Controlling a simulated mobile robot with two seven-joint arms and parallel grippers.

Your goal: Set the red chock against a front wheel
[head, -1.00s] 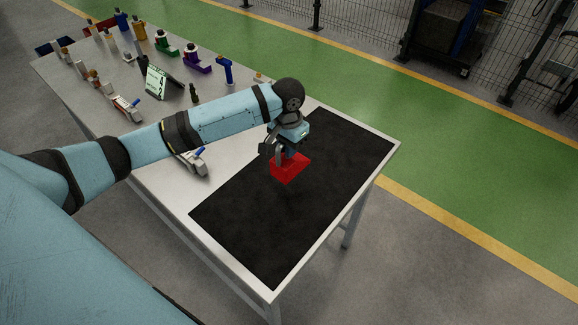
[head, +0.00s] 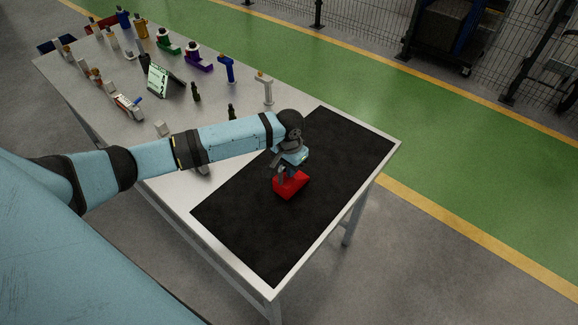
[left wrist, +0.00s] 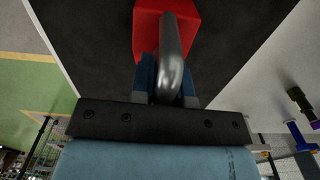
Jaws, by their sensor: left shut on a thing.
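The red chock (head: 291,187) is over the black mat (head: 250,235) at the near end of the table. I cannot tell whether it touches the mat. My left gripper (head: 282,175) is above it and shut on it. In the left wrist view, the chock (left wrist: 192,22) has a grey curved handle (left wrist: 172,58), which passes between the blue fingers of my left gripper (left wrist: 167,88). My right gripper is not in view. I see no front wheel that I can name for certain.
Several small tools and coloured holders, a green-screened display (head: 158,80) and a grey T-shaped stand (head: 267,88) occupy the far part of the table (head: 225,148). The mat around the chock is clear. A trolley (head: 440,35) stands near a mesh fence beyond the green floor.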

